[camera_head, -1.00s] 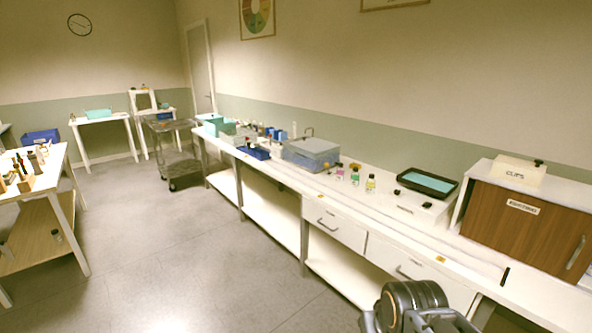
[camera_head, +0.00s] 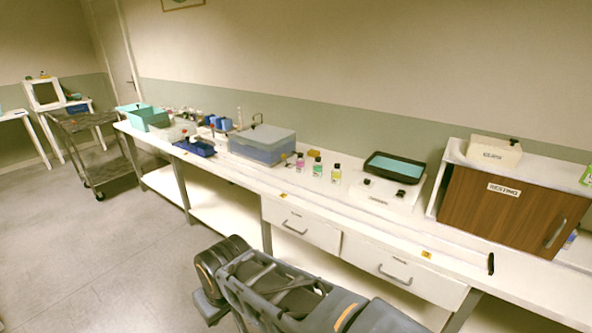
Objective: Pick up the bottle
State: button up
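Which one the task means cannot be told from the view. My arm shows folded at the bottom centre, in front of the bench and apart from the bottles. I cannot make out my gripper's fingertips.
A grey lidded box (camera_head: 262,144) stands left of the bottles, and a dark tray with a teal inside (camera_head: 394,168) stands right. A wooden cabinet (camera_head: 510,208) fills the bench's right part. A cart (camera_head: 88,140) stands at left. The floor before the bench is clear.

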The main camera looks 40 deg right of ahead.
aim_at(335, 173)
jog(key=i, duration=1.65)
jog(key=z, duration=1.05)
jog(key=i, duration=0.95)
jog(key=z, duration=1.35)
jog(key=i, duration=0.3)
jog(key=z, duration=0.2)
